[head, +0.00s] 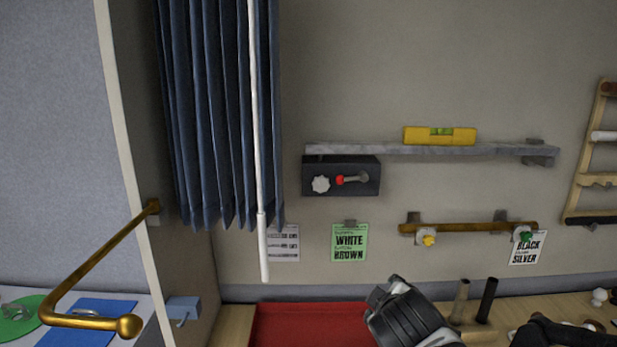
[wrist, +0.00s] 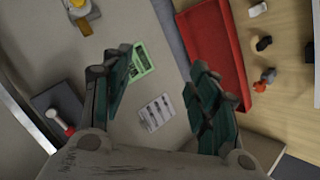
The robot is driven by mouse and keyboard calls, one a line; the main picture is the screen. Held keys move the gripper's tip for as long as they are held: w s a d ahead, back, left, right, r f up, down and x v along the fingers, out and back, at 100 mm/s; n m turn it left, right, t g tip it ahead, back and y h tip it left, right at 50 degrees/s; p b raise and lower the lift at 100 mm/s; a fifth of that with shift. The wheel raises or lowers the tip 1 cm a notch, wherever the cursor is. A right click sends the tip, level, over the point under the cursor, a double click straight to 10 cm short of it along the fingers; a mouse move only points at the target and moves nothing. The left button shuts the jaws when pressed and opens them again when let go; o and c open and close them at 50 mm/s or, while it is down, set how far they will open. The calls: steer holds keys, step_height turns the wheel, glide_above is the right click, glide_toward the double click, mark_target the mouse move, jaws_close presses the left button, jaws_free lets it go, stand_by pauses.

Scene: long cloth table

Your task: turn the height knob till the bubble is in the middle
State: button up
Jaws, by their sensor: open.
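A yellow spirit level (head: 412,135) lies on a long grey shelf (head: 370,150) on the wall in the head view. Its green vial (head: 441,131) shows, but the bubble is too small to place. Under the shelf's left end is a dark box (head: 310,185) with a white lobed knob (head: 321,184) and a red-tipped lever (head: 350,180). The box shows in the wrist view (wrist: 62,98) at lower left, with the lever's red tip (wrist: 70,131); I cannot make out the white knob there. My gripper (wrist: 163,70) is open and empty, apart from the box.
A blue curtain (head: 205,120) with a white rod (head: 262,240) hangs left of the box. A brass rail (head: 470,227) with yellow and green knobs is lower right. Below are a green card (head: 349,243) and a red tray (head: 300,325). A brass handle (head: 95,265) juts out at left.

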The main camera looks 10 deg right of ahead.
steer(key=w+a+r+n+t+h+p, duration=0.1)
steer(key=w+a+r+n+t+p, duration=0.25)
steer(key=w+r+n+p, duration=0.45)
steer(key=n+t+y+p, duration=0.2)
steer(key=n+t+p, duration=0.15)
steer(key=n, duration=0.75)
glide_toward(321, 185)
steer(key=shift+t, duration=0.4)
steer(key=w, duration=0.3)
steer(key=w+d, duration=0.1)
steer(key=w, duration=0.5)
steer(key=shift+w+d+f, duration=0.15)
steer(key=shift+d+f, duration=0.2)
steer(key=shift+m, duration=0.3)
steer(key=c, duration=1.1)
